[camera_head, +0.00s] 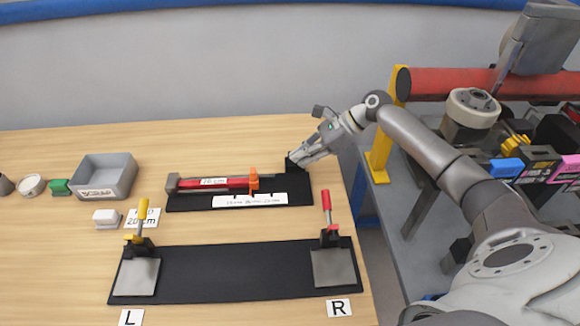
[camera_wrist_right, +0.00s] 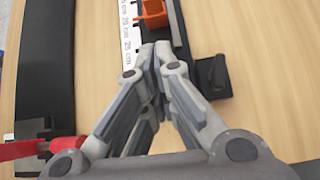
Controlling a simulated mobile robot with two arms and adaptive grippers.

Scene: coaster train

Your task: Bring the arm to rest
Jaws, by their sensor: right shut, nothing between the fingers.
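My right arm (camera_head: 425,145) reaches in from the right in the head view. My right gripper (camera_head: 297,158) is at the right end of the black fixture (camera_head: 190,202), over or close by its end block. In the right wrist view the fingertips of the right gripper (camera_wrist_right: 161,50) meet, with nothing visible between them. The fixture carries a red bar (camera_head: 225,183), an orange piece (camera_head: 254,179) and a white scale strip (camera_head: 250,201). The orange piece also shows in the right wrist view (camera_wrist_right: 154,14). My left gripper is not in view.
A black board (camera_head: 225,272) with a yellow-handled clamp (camera_head: 141,222) at L and a red-handled clamp (camera_head: 328,215) at R lies in front. A grey bin (camera_head: 103,177) stands left. A yellow post (camera_head: 377,155) and a cluttered grey bench stand right. The table's front left is clear.

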